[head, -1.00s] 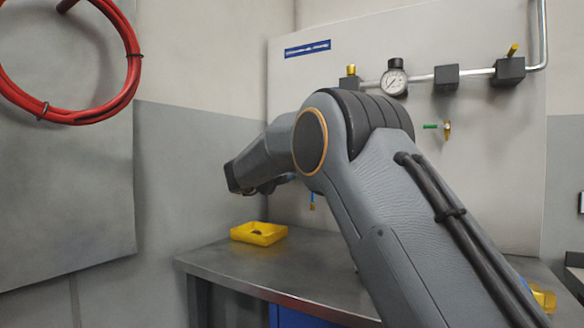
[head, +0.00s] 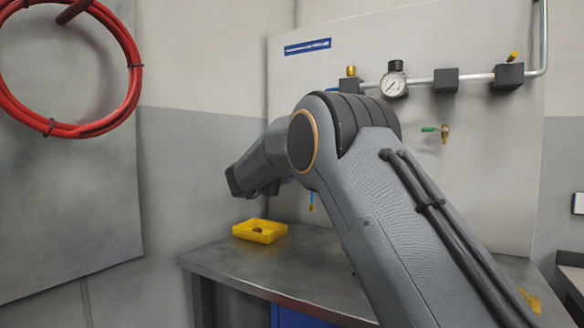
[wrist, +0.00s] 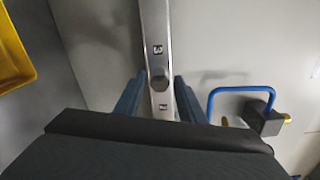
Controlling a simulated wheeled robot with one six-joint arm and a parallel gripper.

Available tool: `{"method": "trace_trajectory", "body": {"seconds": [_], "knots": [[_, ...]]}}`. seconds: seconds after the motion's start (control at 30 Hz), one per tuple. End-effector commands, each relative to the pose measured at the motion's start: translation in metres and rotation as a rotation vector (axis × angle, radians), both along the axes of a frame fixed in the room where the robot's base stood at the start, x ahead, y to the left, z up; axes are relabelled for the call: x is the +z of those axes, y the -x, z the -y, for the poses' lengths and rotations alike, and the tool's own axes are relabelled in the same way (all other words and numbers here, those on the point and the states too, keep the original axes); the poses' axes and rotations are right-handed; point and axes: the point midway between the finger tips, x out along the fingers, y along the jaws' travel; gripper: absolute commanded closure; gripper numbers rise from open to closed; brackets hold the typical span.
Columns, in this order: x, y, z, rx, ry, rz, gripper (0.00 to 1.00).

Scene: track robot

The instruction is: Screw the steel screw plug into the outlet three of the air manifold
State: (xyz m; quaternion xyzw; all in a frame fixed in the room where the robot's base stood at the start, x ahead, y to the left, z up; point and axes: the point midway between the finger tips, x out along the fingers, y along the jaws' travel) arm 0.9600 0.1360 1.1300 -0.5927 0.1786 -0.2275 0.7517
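In the wrist view the air manifold (wrist: 155,20) is a pale metal bar running down the picture, with small dark number labels; the upper one reads as a 3. A dark grey rounded piece (wrist: 158,79) sits on the bar just below that label. I cannot tell whether it is the steel screw plug or a fitting of the manifold. My gripper (wrist: 160,80) has its two blue-grey fingers apart, one on each side of this piece, with visible gaps. In the head view my arm hides the manifold and the gripper's fingers.
A yellow tray (head: 260,239) with small dark contents stands on the grey bench (head: 215,261); it also shows in the wrist view (wrist: 12,50). A blue-handled valve (wrist: 262,117) is right of the bar. A gauge (head: 394,84) and pipe are on the back panel.

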Motion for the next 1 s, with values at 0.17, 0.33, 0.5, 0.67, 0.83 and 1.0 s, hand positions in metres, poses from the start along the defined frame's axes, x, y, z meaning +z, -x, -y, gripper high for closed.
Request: {"method": "trace_trajectory", "body": {"seconds": [0.17,0.33,0.5,0.67,0.83,1.0], "knots": [[0.0017,0.0005,0.0002,0.000,0.042,-0.028,0.64],[0.0011,0.0005,0.0001,0.000,0.082,-0.056,0.64],[0.0016,0.0005,0.0002,0.000,0.123,-0.082,0.64],[0.0013,0.0004,0.0002,0.000,0.162,-0.107,0.64],[0.0004,0.0002,0.0003,0.000,0.185,-0.123,0.64],[-0.0002,0.0001,0.0003,0.000,0.187,-0.124,0.64]]}}
